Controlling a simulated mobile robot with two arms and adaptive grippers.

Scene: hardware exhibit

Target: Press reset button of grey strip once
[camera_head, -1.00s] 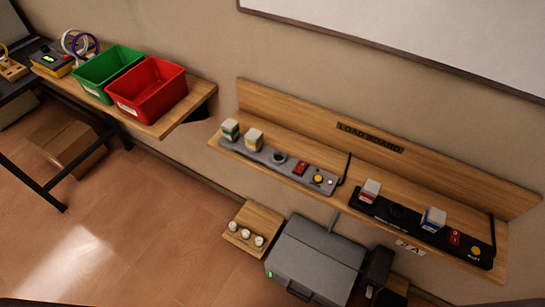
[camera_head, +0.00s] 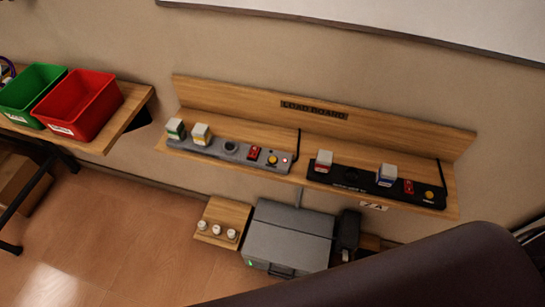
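The grey strip (camera_head: 240,152) lies on the left half of the wooden load board shelf on the wall. It carries a green-marked plug block (camera_head: 176,128), a yellow-marked plug block (camera_head: 201,133), an empty round socket (camera_head: 231,147), a red switch (camera_head: 254,153) and a yellow round button (camera_head: 272,159). A small light shows at its right end, beside the button. The lettering on the strip is too small to read. Neither of my grippers is in view.
A black strip (camera_head: 375,182) with two plug blocks lies right of the grey one. Below the shelf are a grey case (camera_head: 288,240) and a small wooden block with white knobs (camera_head: 222,222). Red (camera_head: 78,104) and green (camera_head: 33,95) bins stand on the left bench. A dark rounded shape covers the lower right.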

